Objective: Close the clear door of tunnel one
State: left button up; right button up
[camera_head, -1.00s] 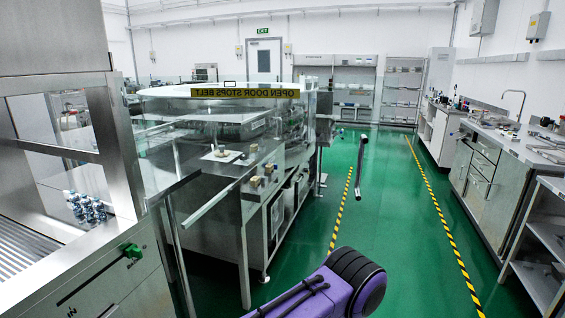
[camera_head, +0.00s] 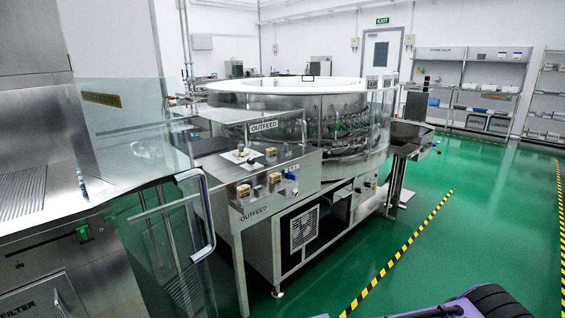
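The clear door (camera_head: 140,160) is a see-through pane at the left of the head view. It stands out from the steel front of the tunnel (camera_head: 40,190), so it is at least partly open. A yellow label (camera_head: 100,98) shows on it, seen at a slant. Its metal bar handle (camera_head: 208,220) is upright near the pane's right edge, in front of the outfeed table's left end. Nothing touches the handle in view. Neither gripper shows. Only a purple and black link of one of my arms is in the bottom right corner.
The outfeed table (camera_head: 250,215) and round washer (camera_head: 290,88) stand just beyond and right of the door. A green knob (camera_head: 83,232) is on the tunnel's front. Open green floor (camera_head: 480,215) with yellow-black tape (camera_head: 400,255) lies right, with shelves at the back.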

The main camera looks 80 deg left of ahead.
aim_at(102, 200)
jog(key=i, duration=0.85)
jog(key=u, duration=0.55)
jog(key=i, duration=0.7)
jog(key=u, duration=4.2)
jog(key=i, duration=0.95)
jog(key=z, duration=0.05)
